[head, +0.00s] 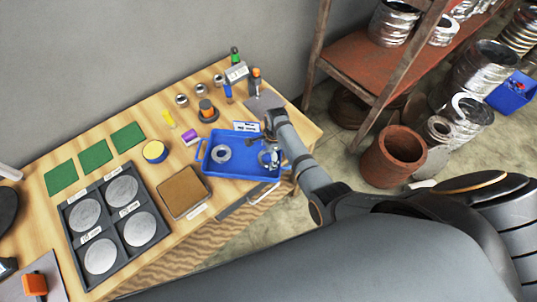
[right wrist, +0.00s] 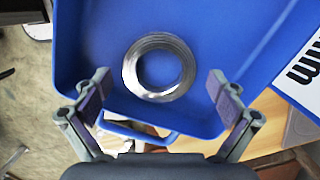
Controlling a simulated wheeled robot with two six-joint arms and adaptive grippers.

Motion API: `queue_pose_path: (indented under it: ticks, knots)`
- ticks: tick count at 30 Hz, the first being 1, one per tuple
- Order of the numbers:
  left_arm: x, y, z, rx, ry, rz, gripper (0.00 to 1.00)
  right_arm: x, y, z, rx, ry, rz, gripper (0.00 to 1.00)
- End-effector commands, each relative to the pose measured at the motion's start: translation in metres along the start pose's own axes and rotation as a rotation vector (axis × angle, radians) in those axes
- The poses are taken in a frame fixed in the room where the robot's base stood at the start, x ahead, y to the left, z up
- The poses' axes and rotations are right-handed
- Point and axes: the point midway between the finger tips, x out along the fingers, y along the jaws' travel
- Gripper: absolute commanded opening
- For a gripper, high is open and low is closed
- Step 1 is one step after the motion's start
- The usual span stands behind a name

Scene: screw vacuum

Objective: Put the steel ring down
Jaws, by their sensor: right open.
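A blue tray (head: 240,172) lies on the wooden table. A steel ring (right wrist: 160,67) lies flat on the tray floor near one end in the right wrist view. My right gripper (head: 271,154) is over the tray's right end in the head view. Its fingers (right wrist: 158,92) are open and apart, with the ring between and just beyond them, not touching it. Near this gripper a bit of ring (head: 264,158) shows, partly hidden by the arm. A second steel ring (head: 221,153) lies in the left part of the tray. My left gripper is not in view.
A black rack (head: 103,222) with grey discs, a brown pad (head: 184,192), green mats (head: 95,155) and a yellow tape roll (head: 155,151) lie left of the tray. Small parts and bottles stand behind it. A rusty shelf (head: 375,60) is at right.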

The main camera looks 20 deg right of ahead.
Motion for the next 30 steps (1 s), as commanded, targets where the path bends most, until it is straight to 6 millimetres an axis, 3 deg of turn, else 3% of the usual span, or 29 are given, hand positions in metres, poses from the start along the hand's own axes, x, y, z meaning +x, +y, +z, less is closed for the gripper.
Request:
queue_pose_path:
  ticks: [4,8,15,21,30]
  knots:
    - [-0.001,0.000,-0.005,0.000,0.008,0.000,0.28,-0.002,0.000,0.000,0.000,0.000,-0.001,0.96]
    - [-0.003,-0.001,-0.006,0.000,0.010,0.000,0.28,-0.018,-0.001,0.001,0.000,0.000,-0.003,0.96]
    - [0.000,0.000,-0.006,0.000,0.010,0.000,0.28,-0.076,-0.002,0.000,0.000,0.000,-0.006,0.96]
    - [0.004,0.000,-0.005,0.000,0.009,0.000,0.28,-0.112,-0.001,0.001,-0.001,-0.001,-0.003,0.96]
    - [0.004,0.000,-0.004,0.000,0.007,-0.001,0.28,-0.124,0.000,0.001,0.000,-0.001,0.001,0.96]
